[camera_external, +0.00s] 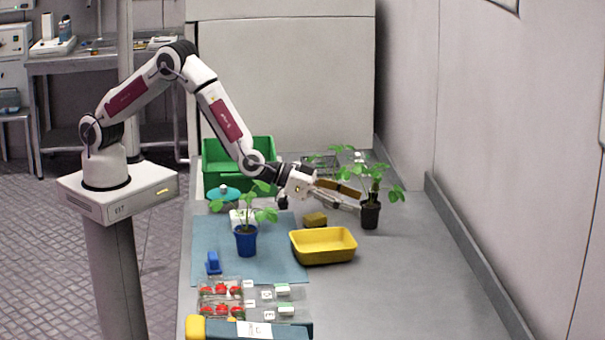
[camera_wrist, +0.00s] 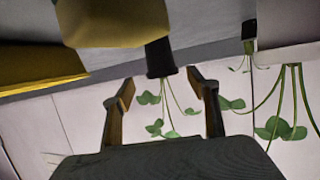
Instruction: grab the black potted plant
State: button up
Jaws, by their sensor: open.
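The black potted plant (camera_external: 370,215) stands upright on the grey table, right of the yellow tray, with green leaves above its small dark pot. My gripper (camera_external: 358,199) reaches in from the left, with its fingertips close beside the plant at about the pot's upper part. In the wrist view my gripper (camera_wrist: 159,82) is open, with two brown-tipped fingers apart. The black pot (camera_wrist: 160,57) shows between and just beyond the fingertips, with its stems and leaves hanging down in this inverted picture. I cannot tell whether the fingers touch the plant.
A blue potted plant (camera_external: 246,243) stands on a blue mat (camera_external: 208,245). A green crate (camera_external: 219,168) is behind. The front right of the table is clear; a wall bounds the right.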

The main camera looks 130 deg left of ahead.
aim_at(368, 204)
jog(key=shift+w+a, duration=0.1)
jog(key=shift+x, duration=1.55)
jog(key=shift+w+a+f, duration=0.1)
jog(key=shift+w+a, duration=0.55)
jog(key=shift+w, duration=0.05)
jog(key=c, duration=1.3)
